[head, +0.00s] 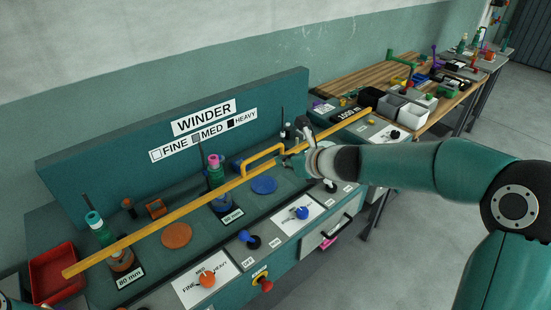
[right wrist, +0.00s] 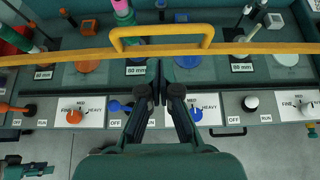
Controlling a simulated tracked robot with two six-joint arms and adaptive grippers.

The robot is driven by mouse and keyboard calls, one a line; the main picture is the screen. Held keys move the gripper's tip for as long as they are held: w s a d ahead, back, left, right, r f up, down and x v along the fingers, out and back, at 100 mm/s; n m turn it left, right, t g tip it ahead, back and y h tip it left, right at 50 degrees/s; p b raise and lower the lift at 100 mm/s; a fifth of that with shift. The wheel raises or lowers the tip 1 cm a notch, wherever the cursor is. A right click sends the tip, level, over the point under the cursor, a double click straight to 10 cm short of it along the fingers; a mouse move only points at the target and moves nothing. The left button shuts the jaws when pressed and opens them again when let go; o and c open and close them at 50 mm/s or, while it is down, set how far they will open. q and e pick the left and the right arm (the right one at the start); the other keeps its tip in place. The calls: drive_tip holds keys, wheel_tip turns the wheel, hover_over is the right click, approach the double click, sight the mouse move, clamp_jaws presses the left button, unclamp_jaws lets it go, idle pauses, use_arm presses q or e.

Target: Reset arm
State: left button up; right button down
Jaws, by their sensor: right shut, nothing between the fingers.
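My right gripper (head: 297,160) comes in from the right over the winder bench. It is shut and empty. In the right wrist view its closed fingertips (right wrist: 160,68) show just below the yellow bar (right wrist: 75,56), in line with the middle of the bar's raised handle (right wrist: 162,30). I cannot tell whether they touch the bar. In the head view the yellow bar (head: 150,228) crosses the bench, and its handle (head: 262,150) is just left of the gripper. Only a small piece, perhaps of my left arm, shows in the lower left corner; the left fingers do not show.
The winder panel (head: 205,125) stands upright behind the bench. Spools, discs and the red tray (head: 52,272) sit on the bench. Knobs such as the orange one (head: 206,279) line its front. A slatted wooden table (head: 365,80) stands beyond. Grey floor is clear at right.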

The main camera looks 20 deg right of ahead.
drive_tip(key=s+a+f+n+g, duration=0.25)
drive_tip(key=s+f, duration=0.35)
drive_tip(key=f, duration=0.5)
drive_tip(key=s+a+f+n+g, duration=0.2)
drive_tip(key=s+f+g, duration=0.2)
drive_tip(key=s+f, duration=0.55)
drive_tip(key=s+a+f+n+g, duration=0.2)
drive_tip(key=s+f+n, duration=0.5)
drive_tip(key=n, duration=0.5)
drive_tip(key=s+a+f+n+g, duration=0.1)
drive_tip(key=s+a+f+n, duration=0.2)
drive_tip(key=s+f+n, duration=0.4)
drive_tip(key=shift+s+f+n+g, duration=0.4)
drive_tip(key=shift+s+n, duration=1.3)
drive_tip(key=shift+n, duration=1.45)
drive_tip(key=shift+a, duration=0.1)
